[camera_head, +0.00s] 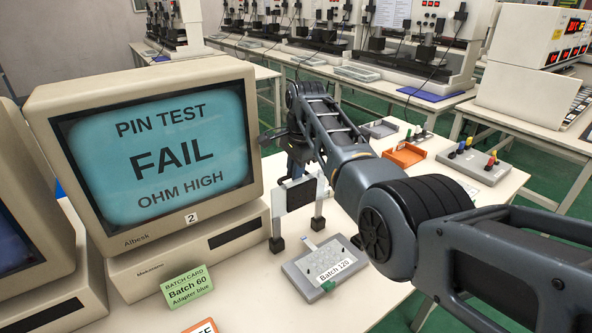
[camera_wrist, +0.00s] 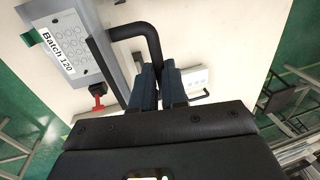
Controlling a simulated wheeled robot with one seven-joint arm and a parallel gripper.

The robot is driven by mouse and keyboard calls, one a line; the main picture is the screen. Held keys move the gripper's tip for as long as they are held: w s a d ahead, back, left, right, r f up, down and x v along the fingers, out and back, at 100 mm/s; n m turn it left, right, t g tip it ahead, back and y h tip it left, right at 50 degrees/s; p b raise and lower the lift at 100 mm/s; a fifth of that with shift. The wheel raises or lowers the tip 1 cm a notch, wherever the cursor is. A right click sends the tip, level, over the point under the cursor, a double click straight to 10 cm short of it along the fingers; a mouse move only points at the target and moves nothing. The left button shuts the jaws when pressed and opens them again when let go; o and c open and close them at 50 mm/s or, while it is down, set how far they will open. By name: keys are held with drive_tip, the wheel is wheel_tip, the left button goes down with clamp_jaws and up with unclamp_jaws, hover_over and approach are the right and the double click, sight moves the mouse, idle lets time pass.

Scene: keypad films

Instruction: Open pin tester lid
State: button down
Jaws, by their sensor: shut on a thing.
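The pin tester shows as a grey plate with a "Batch 120" label (camera_head: 305,264) on the table; it also shows in the wrist view (camera_wrist: 68,45). A dark flat panel (camera_head: 300,193), apparently the lid, stands upright behind the plate between pale posts. In the wrist view I see a dark edge (camera_wrist: 105,65) along the plate, and a bent black handle (camera_wrist: 142,30) beside it. My gripper (camera_wrist: 158,72) is shut on the handle's end. In the head view the fingertips are hidden behind the panel and my arm.
A monitor (camera_head: 158,150) reading "PIN TEST FAIL OHM HIGH" stands close at left. A green batch card (camera_head: 187,287) reads "Batch 60, Adapter blue". An orange tray (camera_head: 404,155) and colored connectors (camera_head: 466,145) lie behind my arm. A red clamp (camera_wrist: 97,98) is beside the plate.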

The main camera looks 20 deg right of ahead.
drive_tip(key=shift+a+f, duration=0.2)
drive_tip(key=shift+f, duration=0.2)
drive_tip(key=c, duration=1.5)
unclamp_jaws()
drive_tip(key=shift+w, duration=0.1)
drive_tip(key=shift+o, duration=0.8)
drive_tip(key=shift+r, duration=0.1)
drive_tip(key=shift+w+r, duration=0.1)
drive_tip(key=shift+d, duration=0.1)
wheel_tip(320, 180, up, 8)
drive_tip(key=s, duration=0.1)
drive_tip(key=shift+s+d+f, duration=0.2)
drive_tip(key=shift+s, duration=0.05)
